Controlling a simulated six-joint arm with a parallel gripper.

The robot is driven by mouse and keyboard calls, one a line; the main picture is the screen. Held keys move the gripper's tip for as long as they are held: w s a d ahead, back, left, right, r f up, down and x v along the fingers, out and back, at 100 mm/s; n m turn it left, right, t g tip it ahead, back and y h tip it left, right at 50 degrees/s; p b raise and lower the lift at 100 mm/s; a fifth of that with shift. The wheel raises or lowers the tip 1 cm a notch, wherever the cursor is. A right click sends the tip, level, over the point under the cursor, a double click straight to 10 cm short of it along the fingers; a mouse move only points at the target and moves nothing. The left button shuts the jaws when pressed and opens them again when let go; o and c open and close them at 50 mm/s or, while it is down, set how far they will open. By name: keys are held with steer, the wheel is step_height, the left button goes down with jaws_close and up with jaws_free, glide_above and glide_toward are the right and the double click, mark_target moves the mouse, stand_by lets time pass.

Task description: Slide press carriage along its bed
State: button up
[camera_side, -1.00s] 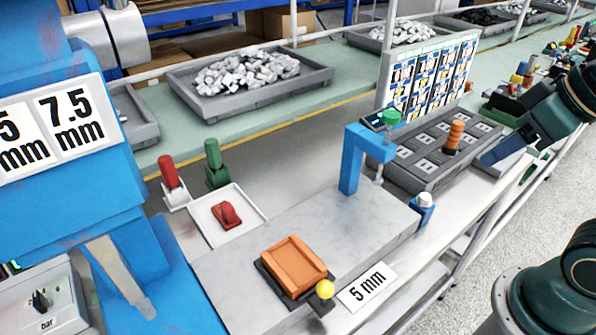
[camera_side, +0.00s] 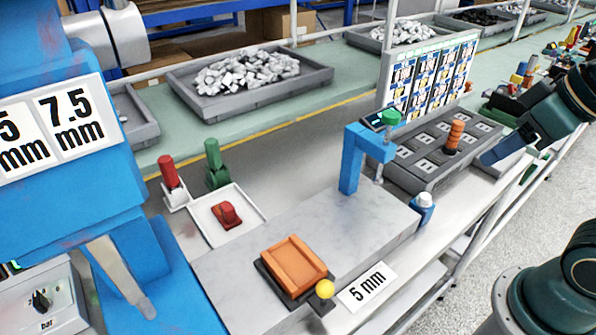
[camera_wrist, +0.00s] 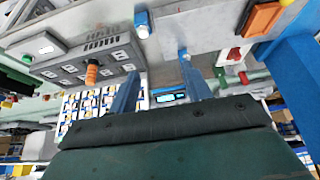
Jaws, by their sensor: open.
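The press carriage, an orange block on a dark base (camera_side: 293,263), sits on the grey bed (camera_side: 215,277). A yellow knob (camera_side: 325,288) is at its front right corner. My gripper (camera_side: 484,162) is at the right of the side view, beyond the bed's far end and well apart from the carriage. In the wrist view, my gripper (camera_wrist: 158,66) has its two blue fingers spread with nothing held between them.
A blue clamp-like post (camera_side: 352,160) stands at the bed's far end, with a blue and white button (camera_side: 424,203) beside it. A grey slotted tray (camera_side: 420,178) with an orange ribbed piece lies near my gripper. A white tray (camera_side: 205,222) holds a red part.

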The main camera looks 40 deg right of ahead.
steer(key=shift+w+a, duration=0.1)
steer(key=c, duration=0.8)
steer(key=shift+w+a+r, duration=0.1)
steer(key=shift+w, duration=0.1)
jaws_close()
steer(key=w+a+f+n+g+y, duration=0.1)
steer(key=w+a+n, duration=0.45)
steer(key=a, duration=0.25)
steer(key=w+a+n+g+y, duration=0.2)
steer(key=w+a+n, duration=0.35)
steer(key=a, duration=0.25)
steer(key=a+f+n+g, duration=0.1)
steer(key=a+f+n, duration=0.2)
steer(key=a, duration=0.6)
steer(key=w+a+f+n+g, duration=0.1)
steer(key=a+f+n, duration=0.3)
steer(key=a+f, duration=0.2)
steer(key=a, duration=0.2)
steer(key=shift+a+f+g+y, duration=0.15)
steer(key=shift+a+g+y, duration=0.15)
steer(key=shift+a+y, duration=0.1)
